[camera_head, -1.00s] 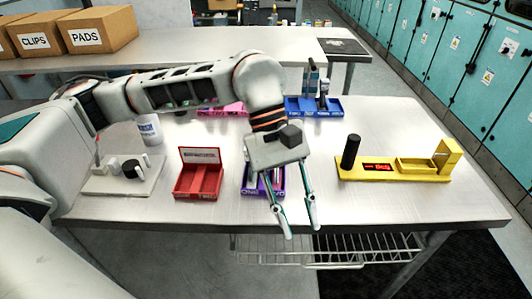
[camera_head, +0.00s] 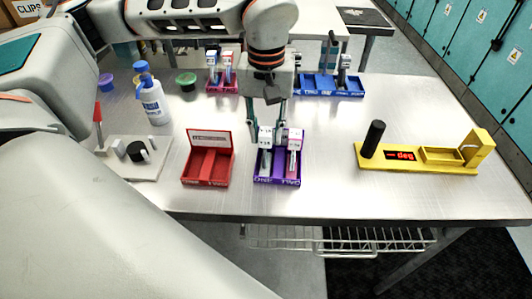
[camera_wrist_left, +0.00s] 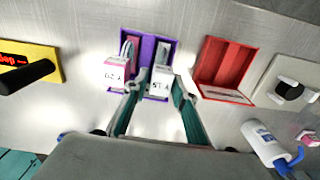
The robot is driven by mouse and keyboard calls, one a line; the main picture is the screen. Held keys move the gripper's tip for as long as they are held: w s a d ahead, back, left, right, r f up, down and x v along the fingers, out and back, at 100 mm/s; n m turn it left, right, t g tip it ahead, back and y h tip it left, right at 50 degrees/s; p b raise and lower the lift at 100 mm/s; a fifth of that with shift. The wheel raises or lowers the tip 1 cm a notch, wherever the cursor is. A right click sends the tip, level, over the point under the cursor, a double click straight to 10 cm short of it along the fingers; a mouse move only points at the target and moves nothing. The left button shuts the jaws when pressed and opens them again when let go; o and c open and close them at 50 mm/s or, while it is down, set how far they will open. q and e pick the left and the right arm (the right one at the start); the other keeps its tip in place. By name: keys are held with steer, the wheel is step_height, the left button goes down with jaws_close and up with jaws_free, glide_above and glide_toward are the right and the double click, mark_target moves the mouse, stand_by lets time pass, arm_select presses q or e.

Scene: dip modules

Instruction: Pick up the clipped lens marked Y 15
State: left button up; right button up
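The purple tray (camera_head: 278,182) stands near the front edge of the table. Two lenses with white labelled clips stand in it: the Y 15 lens (camera_head: 265,140) on the left and a pink one (camera_head: 295,140) on the right. In the left wrist view the Y 15 label (camera_wrist_left: 160,87) shows upside down, beside the pink lens's label (camera_wrist_left: 115,72). My left gripper (camera_head: 267,137) points down over the tray, its open fingers on either side of the Y 15 clip. The wrist view shows a gap at one finger (camera_wrist_left: 156,90). My right gripper is out of view.
An empty red tray (camera_head: 208,167) with a raised lid stands left of the purple one. A yellow measuring stand (camera_head: 405,167) is to the right. A white bottle (camera_head: 153,103), a pink tray (camera_head: 222,88) and a blue tray (camera_head: 330,92) are farther back.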

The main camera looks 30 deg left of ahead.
mark_target(266, 151)
arm_select(q)
steer(key=shift+s+f, duration=0.15)
steer(key=shift+f, duration=2.8)
jaws_close()
